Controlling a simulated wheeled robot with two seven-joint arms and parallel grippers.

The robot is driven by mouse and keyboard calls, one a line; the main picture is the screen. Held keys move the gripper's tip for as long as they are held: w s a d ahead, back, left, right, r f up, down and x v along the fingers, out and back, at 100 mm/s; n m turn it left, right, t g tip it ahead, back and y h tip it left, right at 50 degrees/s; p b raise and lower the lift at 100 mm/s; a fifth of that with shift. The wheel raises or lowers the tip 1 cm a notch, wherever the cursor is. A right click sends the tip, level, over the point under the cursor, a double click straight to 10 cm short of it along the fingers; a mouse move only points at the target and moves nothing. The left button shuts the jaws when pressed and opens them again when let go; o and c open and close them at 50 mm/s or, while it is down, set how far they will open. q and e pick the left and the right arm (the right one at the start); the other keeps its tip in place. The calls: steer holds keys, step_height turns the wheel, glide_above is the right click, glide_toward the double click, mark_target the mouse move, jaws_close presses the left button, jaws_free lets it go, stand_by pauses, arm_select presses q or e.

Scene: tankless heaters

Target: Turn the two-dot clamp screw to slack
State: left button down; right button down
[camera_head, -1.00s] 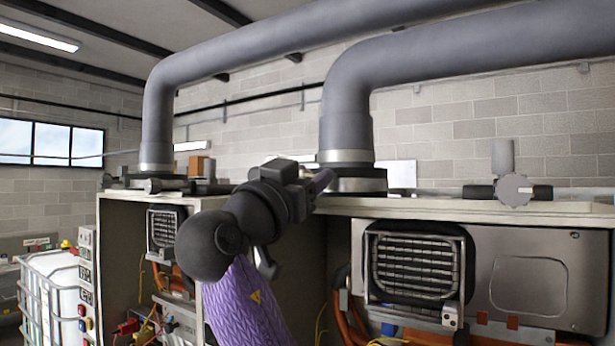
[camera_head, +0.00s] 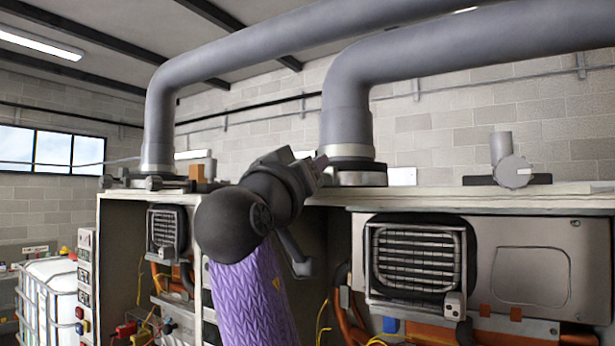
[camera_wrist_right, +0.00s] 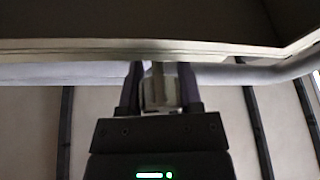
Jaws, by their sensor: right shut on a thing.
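My right gripper (camera_head: 320,168) is raised at the base of the nearer flue pipe (camera_head: 346,110), beside its pale clamp band (camera_head: 345,151). In the right wrist view, the gripper (camera_wrist_right: 159,85) has its two dark fingers closed on a pale, narrow piece (camera_wrist_right: 157,90), which looks like the clamp screw. No dots can be made out on it, so I cannot tell its marking. In the head view my wrist hides the screw. My left gripper is not in view.
A second flue pipe (camera_head: 160,115) stands at the left with its own clamp band (camera_head: 155,166). A valve with a round face (camera_head: 513,171) sits on the cabinet top (camera_head: 430,194) at right. Heater grilles (camera_head: 416,258) are below. A white caged tank (camera_head: 52,290) stands at far left.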

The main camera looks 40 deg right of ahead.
steer(key=shift+n+t+y, duration=0.3)
steer(key=shift+n, duration=0.9)
steer(key=shift+c, duration=1.4)
jaws_free()
steer(key=shift+a, duration=0.1)
steer(key=b+v, duration=0.6)
steer(key=v, duration=0.4)
